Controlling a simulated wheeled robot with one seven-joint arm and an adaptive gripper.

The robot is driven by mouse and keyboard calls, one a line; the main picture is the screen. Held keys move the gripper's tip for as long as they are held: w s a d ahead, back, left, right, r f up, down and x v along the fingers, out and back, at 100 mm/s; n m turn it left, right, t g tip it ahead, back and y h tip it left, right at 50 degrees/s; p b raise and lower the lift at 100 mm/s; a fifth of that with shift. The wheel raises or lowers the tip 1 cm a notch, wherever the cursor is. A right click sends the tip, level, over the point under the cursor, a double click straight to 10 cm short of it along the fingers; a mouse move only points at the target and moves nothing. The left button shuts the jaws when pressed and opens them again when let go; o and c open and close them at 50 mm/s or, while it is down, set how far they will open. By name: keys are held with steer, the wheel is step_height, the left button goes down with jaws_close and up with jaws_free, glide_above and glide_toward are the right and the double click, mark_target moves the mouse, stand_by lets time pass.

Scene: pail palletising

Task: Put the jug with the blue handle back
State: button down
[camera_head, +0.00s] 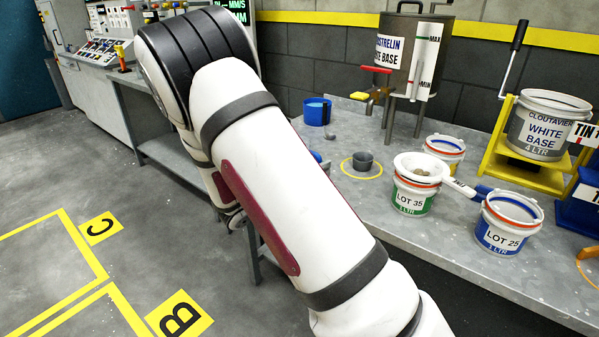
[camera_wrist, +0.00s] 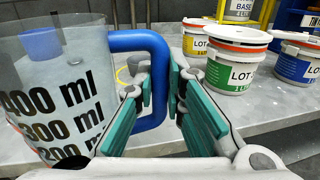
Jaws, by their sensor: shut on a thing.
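The clear jug (camera_wrist: 62,75) with black 400, 300 and 200 ml marks fills the left of the wrist view, its lower part cut off. Its blue handle (camera_wrist: 138,40) is on its right side. My gripper (camera_wrist: 163,88) is shut on this handle, with a green-padded finger on each side. The jug looks roughly upright. I cannot tell from this angle whether its base touches anything. In the head view my arm hides the gripper and most or all of the jug.
On the grey bench (camera_head: 470,240) stand the LOT 35 pail (camera_head: 411,198), the LOT 25 pail (camera_head: 501,236) and a yellow-banded pail (camera_head: 444,148). A blue cup (camera_head: 317,112) and a small grey cup (camera_head: 362,161) inside a yellow ring stand further left. A metal tank (camera_head: 411,60) is behind.

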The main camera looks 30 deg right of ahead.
steer(key=shift+w+d+f+b, duration=0.45)
steer(key=shift+w+d+f, duration=0.35)
steer(key=shift+w+d, duration=1)
steer(key=shift+w+d+f+b, duration=0.45)
steer(key=shift+w+d+f, duration=0.55)
steer(key=shift+w, duration=1.5)
steer(key=shift+w+d+f+b, duration=0.45)
steer(key=shift+w+d+f, duration=0.2)
steer(key=shift+w+d, duration=1.25)
steer(key=shift+w+a+f, duration=0.1)
steer(key=shift+w+a, duration=0.2)
steer(key=shift+f, duration=0.1)
steer(key=c, duration=1.8)
jaws_free()
steer(key=shift+o, duration=0.7)
